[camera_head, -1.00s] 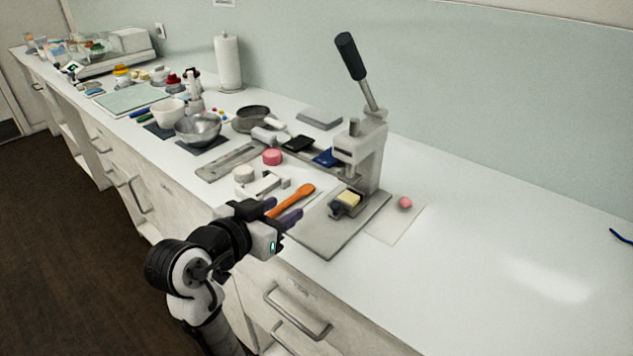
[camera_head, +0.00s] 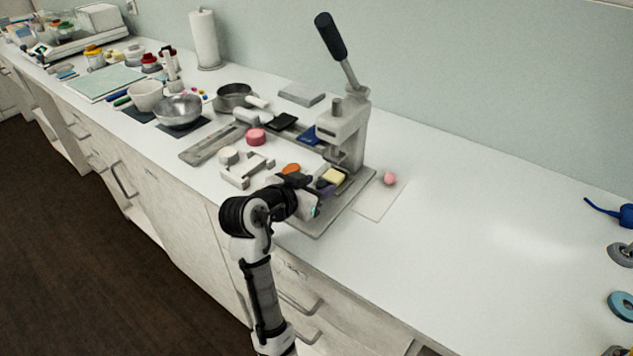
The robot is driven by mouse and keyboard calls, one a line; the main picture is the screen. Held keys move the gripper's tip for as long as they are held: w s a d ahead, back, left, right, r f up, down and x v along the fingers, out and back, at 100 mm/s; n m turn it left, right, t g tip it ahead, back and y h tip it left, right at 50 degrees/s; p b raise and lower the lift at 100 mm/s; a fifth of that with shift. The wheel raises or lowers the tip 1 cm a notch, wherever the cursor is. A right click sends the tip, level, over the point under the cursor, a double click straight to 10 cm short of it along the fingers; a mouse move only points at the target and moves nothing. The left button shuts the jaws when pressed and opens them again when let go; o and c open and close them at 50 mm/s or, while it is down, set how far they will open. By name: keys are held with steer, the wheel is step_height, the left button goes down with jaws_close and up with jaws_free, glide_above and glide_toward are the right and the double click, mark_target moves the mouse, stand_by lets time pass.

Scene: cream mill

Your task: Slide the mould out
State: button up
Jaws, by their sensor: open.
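The mould (camera_head: 332,177), a small block with a pale yellow top, sits on the grey base plate (camera_head: 318,225) of the lever press (camera_head: 343,133). The press's black-handled lever (camera_head: 331,37) points up and to the left. My gripper (camera_head: 327,192) is open at the near left side of the mould, low over the plate. My wrist hides part of the mould's near side and the plate, so I cannot tell whether the fingers touch the mould.
An orange tool (camera_head: 291,169) shows partly behind my wrist. A pink ball (camera_head: 389,179) rests on a pale sheet (camera_head: 374,205) right of the press. The right counter is mostly clear.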

steer(key=shift+w+d+f, duration=0.15)
steer(key=shift+w+d, duration=0.1)
steer(key=shift+w, duration=0.05)
steer(key=shift+c, duration=0.3)
jaws_close()
steer(key=shift+a, duration=0.1)
